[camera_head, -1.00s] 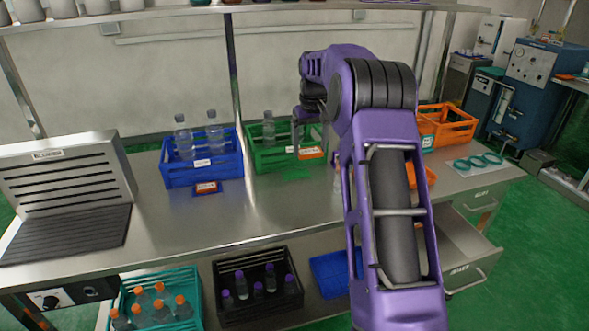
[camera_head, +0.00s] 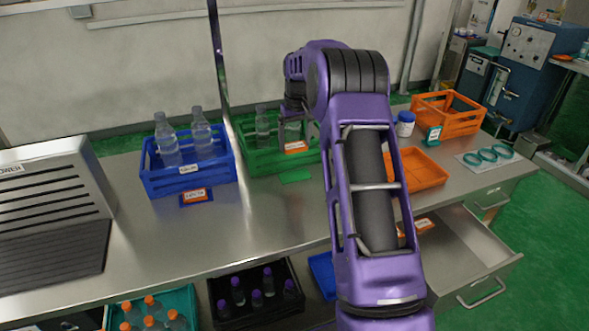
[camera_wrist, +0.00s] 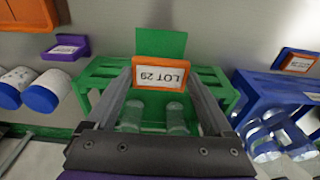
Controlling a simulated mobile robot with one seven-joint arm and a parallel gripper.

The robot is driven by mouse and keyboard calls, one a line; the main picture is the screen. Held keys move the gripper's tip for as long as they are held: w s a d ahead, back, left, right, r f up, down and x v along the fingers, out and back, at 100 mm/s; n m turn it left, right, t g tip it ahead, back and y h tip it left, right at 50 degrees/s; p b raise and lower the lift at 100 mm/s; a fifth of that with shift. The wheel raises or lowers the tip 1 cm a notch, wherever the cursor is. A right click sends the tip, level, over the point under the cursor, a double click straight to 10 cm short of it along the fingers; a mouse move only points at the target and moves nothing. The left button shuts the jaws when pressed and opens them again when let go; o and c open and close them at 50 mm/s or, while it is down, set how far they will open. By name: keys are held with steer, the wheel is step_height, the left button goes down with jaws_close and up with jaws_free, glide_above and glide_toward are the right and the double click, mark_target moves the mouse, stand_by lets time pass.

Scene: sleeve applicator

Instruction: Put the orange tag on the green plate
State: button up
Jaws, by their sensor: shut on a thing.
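The orange tag (camera_wrist: 159,74), its white label reading "LOT 29", is between the fingers of my gripper (camera_wrist: 160,77) in the wrist view. My gripper is shut on it. In the head view the tag (camera_head: 295,147) shows at the front of the green crate (camera_head: 262,162), with my gripper (camera_head: 291,122) partly hidden behind my arm. The green plate (camera_wrist: 161,42) lies flat and bare just beyond the tag in the wrist view. In the head view the plate (camera_head: 295,177) is on the counter before the green crate, below the tag. The tag appears apart from the plate.
A blue crate (camera_head: 190,180) with bottles stands left of the green crate. Before it, another orange tag (camera_head: 197,195) lies on a blue plate. An orange tray (camera_head: 423,170), orange crate (camera_head: 447,121) and white jar (camera_head: 405,124) are right of my arm. The counter's front middle is clear.

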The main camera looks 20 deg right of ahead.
mark_target(294, 175)
step_height(294, 175, down, 10)
steer(key=shift+r, duration=0.1)
stand_by(0.4)
steer(key=shift+f, duration=0.25)
steer(key=o, duration=1.1)
steer(key=shift+r, duration=0.15)
steer(key=r, duration=0.4)
steer(key=s+r, duration=0.1)
steer(key=r, duration=0.7)
steer(key=shift+s, duration=0.2)
